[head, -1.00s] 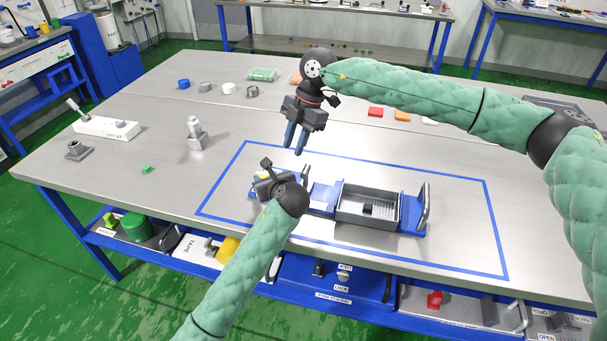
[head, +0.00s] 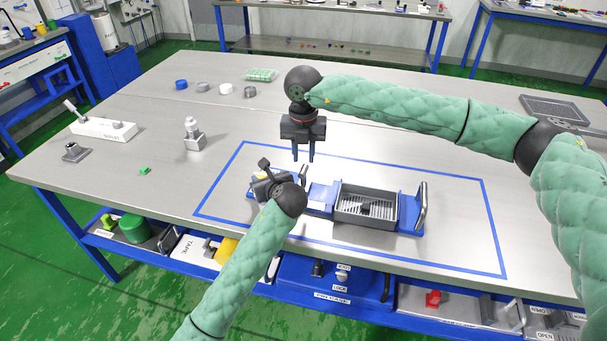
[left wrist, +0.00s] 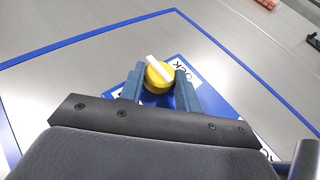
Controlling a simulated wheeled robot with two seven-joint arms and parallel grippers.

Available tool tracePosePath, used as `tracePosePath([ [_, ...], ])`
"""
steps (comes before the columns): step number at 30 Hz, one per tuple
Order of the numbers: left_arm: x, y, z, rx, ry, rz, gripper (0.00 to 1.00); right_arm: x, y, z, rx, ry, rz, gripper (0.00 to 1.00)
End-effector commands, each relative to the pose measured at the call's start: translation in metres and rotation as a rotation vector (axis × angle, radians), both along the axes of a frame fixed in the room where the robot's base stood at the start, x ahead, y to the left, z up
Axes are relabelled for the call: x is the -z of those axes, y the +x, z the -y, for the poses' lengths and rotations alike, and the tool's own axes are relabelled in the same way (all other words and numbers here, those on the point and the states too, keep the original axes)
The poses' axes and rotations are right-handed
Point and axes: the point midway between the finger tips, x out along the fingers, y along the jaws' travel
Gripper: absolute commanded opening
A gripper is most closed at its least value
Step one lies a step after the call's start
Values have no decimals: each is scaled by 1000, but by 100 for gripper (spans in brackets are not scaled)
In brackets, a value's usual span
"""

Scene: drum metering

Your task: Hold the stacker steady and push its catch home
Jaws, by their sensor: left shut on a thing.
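The stacker (head: 411,228) lies inside the blue outline on the table. It has a blue base, a grey ribbed tray (head: 366,222) with a small black block in it, and a grey handle at each end. My left gripper (left wrist: 160,78) is over its left end, fingers on both sides of a yellow round knob (left wrist: 158,80) with a white bar, and is shut on it. In the head view my left wrist hides most of that end. My right gripper (head: 303,155) hangs empty above the stacker's left part, fingers pointing down with a gap between them. I cannot make out the catch.
A white block with a lever (head: 103,129) is further left. Several round caps (head: 203,86) lie at the back. The outlined area's right end is clear.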

Motion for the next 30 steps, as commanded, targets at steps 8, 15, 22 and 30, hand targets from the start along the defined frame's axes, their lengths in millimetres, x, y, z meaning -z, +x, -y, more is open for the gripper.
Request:
tracePosePath([
  [8,0,0,0,0,-1,-1,0,48,0,0,1,-1,-1,27],
  [15,0,0,0,0,0,-1,0,71,0,0,1,0,-1,27],
  [22,0,0,0,0,0,-1,0,76,0,0,2,0,0,27],
  [30,1,0,0,0,0,-1,0,76,0,0,2,0,0,4],
])
